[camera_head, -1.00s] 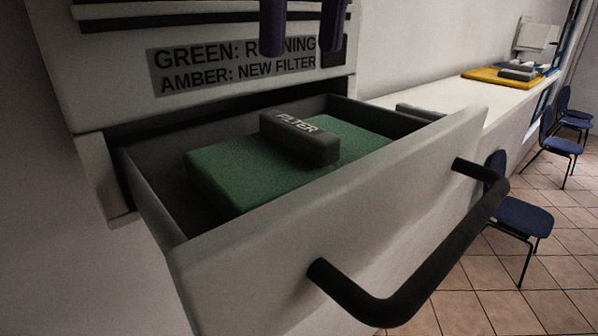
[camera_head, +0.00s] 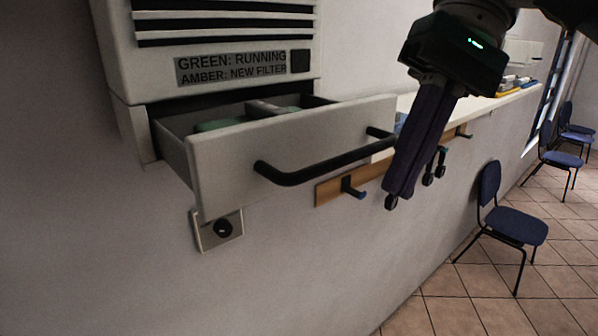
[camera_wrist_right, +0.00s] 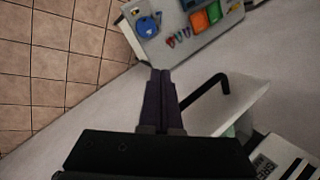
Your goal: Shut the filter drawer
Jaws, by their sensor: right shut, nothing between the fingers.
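The filter drawer (camera_head: 290,142) stands pulled out of the white wall unit (camera_head: 225,25) in the head view. Its front has a black bar handle (camera_head: 310,172). Inside are a green filter (camera_head: 218,125) and its grey grip, mostly hidden by the drawer front. My right gripper (camera_head: 392,200) is shut and empty, hanging down to the right of the drawer front, apart from the handle in the picture. In the right wrist view the shut fingers (camera_wrist_right: 160,75) point up the picture, with the drawer front (camera_wrist_right: 232,110) and handle (camera_wrist_right: 205,88) to their right. My left gripper is out of view.
A wooden hook rail (camera_head: 330,191) and a socket (camera_head: 218,229) are on the wall below the drawer. A white ledge (camera_head: 510,97) with items runs along the wall. Blue chairs (camera_head: 512,222) stand on the tiled floor (camera_head: 460,300) at right.

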